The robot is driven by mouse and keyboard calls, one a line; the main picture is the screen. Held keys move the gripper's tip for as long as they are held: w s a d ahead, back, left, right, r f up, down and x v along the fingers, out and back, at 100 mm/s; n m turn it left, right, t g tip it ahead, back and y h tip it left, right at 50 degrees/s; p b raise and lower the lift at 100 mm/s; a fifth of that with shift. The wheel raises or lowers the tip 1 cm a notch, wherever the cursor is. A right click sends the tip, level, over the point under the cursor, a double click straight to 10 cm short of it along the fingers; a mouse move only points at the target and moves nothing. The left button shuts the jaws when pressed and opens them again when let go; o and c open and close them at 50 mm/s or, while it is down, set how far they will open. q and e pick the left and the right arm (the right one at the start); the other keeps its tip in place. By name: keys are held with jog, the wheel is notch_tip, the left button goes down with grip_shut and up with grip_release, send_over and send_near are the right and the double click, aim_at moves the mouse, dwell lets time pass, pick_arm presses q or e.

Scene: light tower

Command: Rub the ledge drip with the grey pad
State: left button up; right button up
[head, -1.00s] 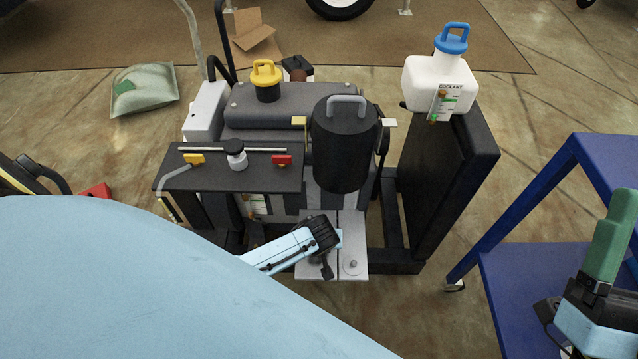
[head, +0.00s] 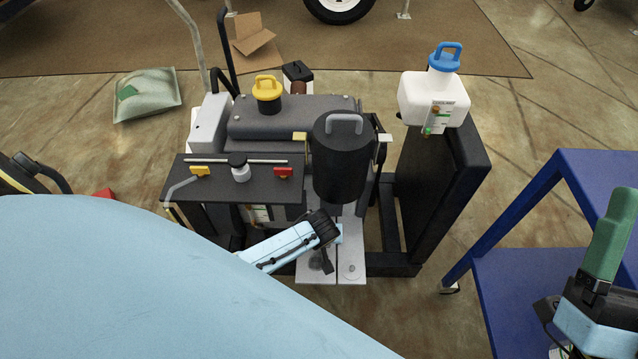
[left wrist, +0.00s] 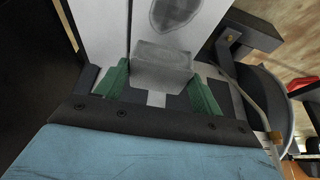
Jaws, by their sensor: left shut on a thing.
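The ledge (head: 353,248) is a pale grey plate with a slit, in front of the black canister in the head view. My left gripper (head: 334,236) is over it. In the left wrist view my left gripper (left wrist: 160,88) has its green fingers shut on the grey pad (left wrist: 162,57). The drip (left wrist: 176,10) is a dark grey oval stain on the ledge, just beyond the pad and partly cut off by the picture's top edge. Whether the pad touches the ledge is unclear. My right gripper (head: 609,235) is at the right edge, seen side-on; its opening cannot be judged.
The black canister (head: 340,160) stands right behind the ledge. A dark shelf (head: 215,185) with small clips is to its left. A white coolant bottle (head: 420,98) sits on a black post (head: 425,190) to the right. A blue cart (head: 510,290) stands at the far right.

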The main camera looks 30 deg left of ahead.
pick_arm(q)
jog(key=shift+r+p, duration=0.7)
jog(key=shift+r, duration=0.2)
notch_tip(320, 180, up, 3)
jog(key=p, duration=0.3)
jog(key=shift+r, duration=0.1)
